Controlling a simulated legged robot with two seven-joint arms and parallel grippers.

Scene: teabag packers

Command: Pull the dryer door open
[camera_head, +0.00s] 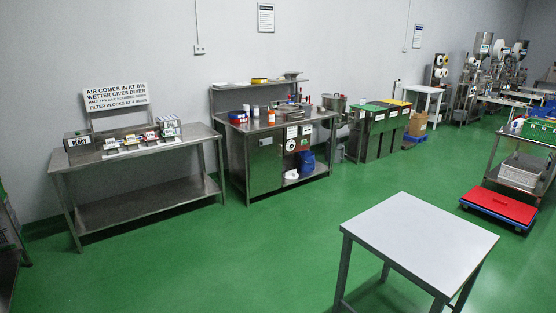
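I cannot make out a thing that is clearly the dryer or its door. A steel cabinet bench (264,163) against the back wall has a flat, closed front panel, but I cannot tell whether it is the dryer. A white sign (115,97) above the left bench mentions air and drier. Neither of my grippers is in view.
A steel bench (135,205) with small boxes stands at the left wall. A white-topped table (420,235) stands in the right foreground. Bins with green and yellow lids (372,106) line the wall. A red platform (498,205) lies at right. The green floor between is clear.

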